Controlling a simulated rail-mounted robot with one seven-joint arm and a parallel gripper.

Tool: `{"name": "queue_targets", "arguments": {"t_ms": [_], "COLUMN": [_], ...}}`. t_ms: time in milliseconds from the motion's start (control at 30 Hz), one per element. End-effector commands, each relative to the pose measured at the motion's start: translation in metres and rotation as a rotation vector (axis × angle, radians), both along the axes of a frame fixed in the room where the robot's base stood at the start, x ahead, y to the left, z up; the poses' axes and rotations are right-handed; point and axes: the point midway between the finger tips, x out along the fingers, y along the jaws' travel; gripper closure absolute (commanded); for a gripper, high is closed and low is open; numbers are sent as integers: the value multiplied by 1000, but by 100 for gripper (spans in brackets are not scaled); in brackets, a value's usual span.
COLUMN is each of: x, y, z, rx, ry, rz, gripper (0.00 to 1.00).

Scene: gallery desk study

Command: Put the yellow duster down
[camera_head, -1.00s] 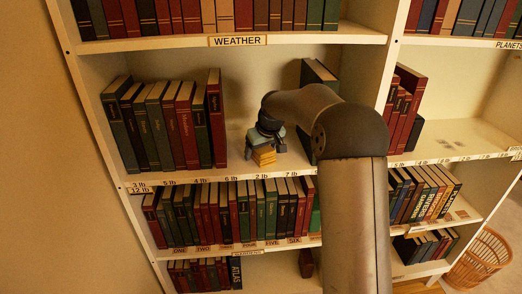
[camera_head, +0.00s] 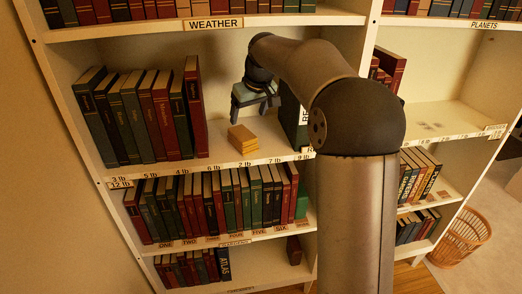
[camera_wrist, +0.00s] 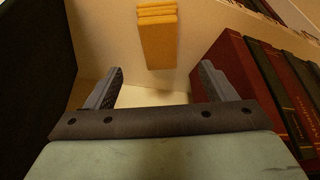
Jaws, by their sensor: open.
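The yellow duster (camera_head: 243,138) is a small folded block lying on the middle shelf, between the row of books on the left and a dark book on the right. In the wrist view the duster (camera_wrist: 158,38) lies beyond my fingertips, apart from them. My gripper (camera_head: 254,107) is above and a little right of the duster in the head view. In the wrist view its jaws (camera_wrist: 158,80) are spread wide with nothing between them.
A row of red, green and dark books (camera_head: 149,115) stands left of the duster. A dark green book (camera_head: 293,118) stands close on the right, behind my arm. Bare shelf (camera_head: 218,150) lies around the duster. An orange wastebasket (camera_head: 459,238) stands on the floor at right.

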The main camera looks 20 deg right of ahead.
Motion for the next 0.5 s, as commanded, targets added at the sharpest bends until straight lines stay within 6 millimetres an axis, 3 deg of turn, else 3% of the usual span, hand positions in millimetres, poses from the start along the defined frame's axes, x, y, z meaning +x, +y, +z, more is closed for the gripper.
{"name": "queue_targets", "arguments": {"t_ms": [167,267,367,500], "x": [-17,-55,-117,-223], "y": [5,12,18,19], "z": [0,-7,-21,-56], "rx": [-8,-24,-43,-59], "ry": [15,52,106,188], "rz": [-8,-34,-83,-173], "gripper": [22,22,22,22]}}
